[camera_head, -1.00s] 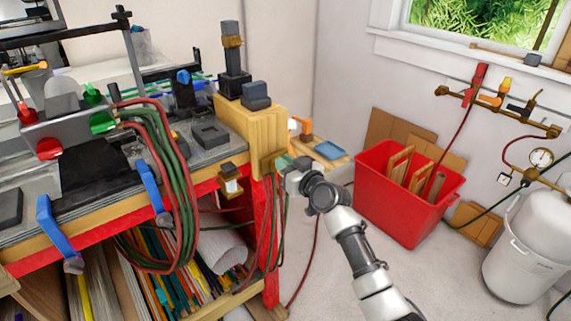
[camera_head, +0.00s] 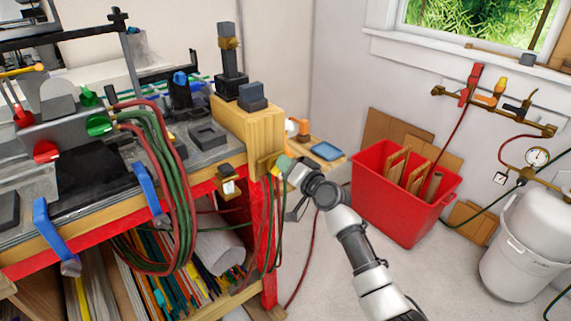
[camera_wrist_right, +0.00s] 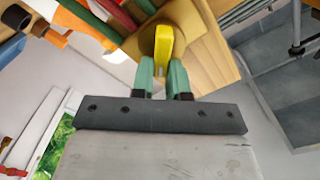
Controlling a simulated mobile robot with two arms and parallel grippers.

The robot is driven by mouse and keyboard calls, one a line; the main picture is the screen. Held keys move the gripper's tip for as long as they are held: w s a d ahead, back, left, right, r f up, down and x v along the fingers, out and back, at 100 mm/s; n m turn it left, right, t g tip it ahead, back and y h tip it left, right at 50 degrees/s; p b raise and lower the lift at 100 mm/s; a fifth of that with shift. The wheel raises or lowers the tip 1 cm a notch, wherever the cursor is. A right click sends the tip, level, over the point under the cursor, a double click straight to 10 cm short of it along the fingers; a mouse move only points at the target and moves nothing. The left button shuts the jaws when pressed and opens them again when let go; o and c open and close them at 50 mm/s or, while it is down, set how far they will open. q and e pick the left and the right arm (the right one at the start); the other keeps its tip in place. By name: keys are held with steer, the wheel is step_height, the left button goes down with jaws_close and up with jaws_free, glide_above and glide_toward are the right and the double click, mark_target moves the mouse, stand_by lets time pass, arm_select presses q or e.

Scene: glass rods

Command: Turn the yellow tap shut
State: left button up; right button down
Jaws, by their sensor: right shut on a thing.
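The yellow tap (camera_wrist_right: 163,42) shows in the right wrist view as a yellow lever standing between my green fingertips, in front of a wooden block. My right gripper (camera_wrist_right: 162,68) is shut on this lever. In the head view my right gripper (camera_head: 282,163) is at the front right corner of the bench, beside the wooden block. A small bit of yellow (camera_head: 275,171) shows by its fingertips there. The rest of the tap is hidden by the gripper or too small to make out. My left gripper is not in view.
Red and green hoses (camera_head: 181,190) hang off the bench's front edge. A red bin (camera_head: 400,205) with wooden pieces stands on the floor to the right, near a white tank (camera_head: 525,240). Wall valves (camera_head: 490,98) are above. Some floor between bench and bin is clear.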

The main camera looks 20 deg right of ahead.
steer(key=m, duration=0.3)
steer(key=f+m+p, duration=0.1)
steer(key=m, duration=0.4)
steer(key=shift+d+f+m, duration=0.25)
steer(key=shift+d+m, duration=0.05)
steer(key=shift+m, duration=0.1)
stand_by(0.4)
steer(key=c, duration=1.1)
jaws_free()
steer(key=v, duration=1)
steer(key=shift+s+d, duration=0.15)
steer(key=shift+s, duration=0.2)
